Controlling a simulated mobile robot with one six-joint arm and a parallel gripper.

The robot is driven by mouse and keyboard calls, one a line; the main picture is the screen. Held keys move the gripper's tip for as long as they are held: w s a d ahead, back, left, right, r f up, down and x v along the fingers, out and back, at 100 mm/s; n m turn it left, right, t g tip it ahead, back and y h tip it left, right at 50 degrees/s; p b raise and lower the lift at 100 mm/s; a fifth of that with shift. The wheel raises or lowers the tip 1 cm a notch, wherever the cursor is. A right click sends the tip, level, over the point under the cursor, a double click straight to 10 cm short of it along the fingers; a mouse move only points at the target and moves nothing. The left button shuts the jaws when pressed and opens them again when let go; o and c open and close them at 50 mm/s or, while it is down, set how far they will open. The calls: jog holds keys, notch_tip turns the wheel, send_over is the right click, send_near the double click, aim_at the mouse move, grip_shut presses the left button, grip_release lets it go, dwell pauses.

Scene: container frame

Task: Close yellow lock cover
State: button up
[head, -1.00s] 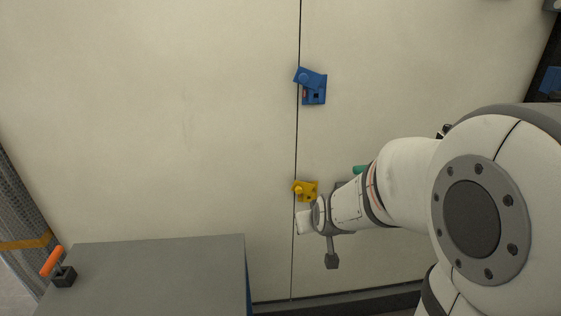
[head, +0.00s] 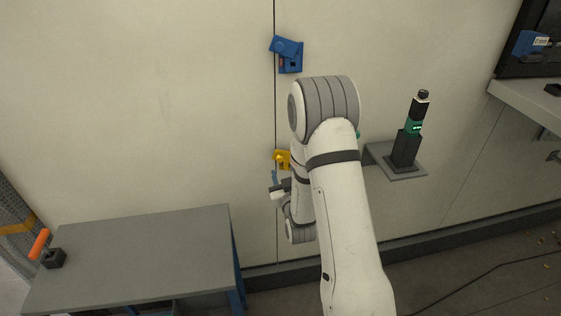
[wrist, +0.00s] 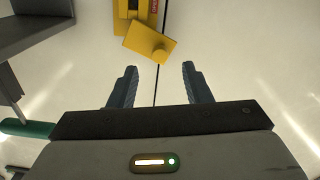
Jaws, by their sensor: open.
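The yellow lock (head: 282,158) sits on the pale wall at the dark vertical seam, below the blue lock. My arm hides part of it in the head view. In the wrist view its yellow cover (wrist: 149,44) is a tilted plate with a round knob, swung aside from the yellow lock body (wrist: 133,10), where a red label shows. My gripper (wrist: 158,80) is open and empty, its two fingers pointing at the wall just short of the cover, apart from it. In the head view my gripper (head: 276,184) is mostly hidden, just below the yellow lock.
A blue lock (head: 287,54) is higher on the same seam. A grey table (head: 140,255) with an orange-handled lever (head: 40,243) stands at lower left. A black and green device (head: 407,140) stands on a small grey shelf (head: 385,160) right of my arm.

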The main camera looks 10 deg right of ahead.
aim_at(280, 161)
jog(key=w+p, duration=0.1)
jog(key=w, duration=0.5)
jog(key=shift+c, duration=0.2)
grip_shut()
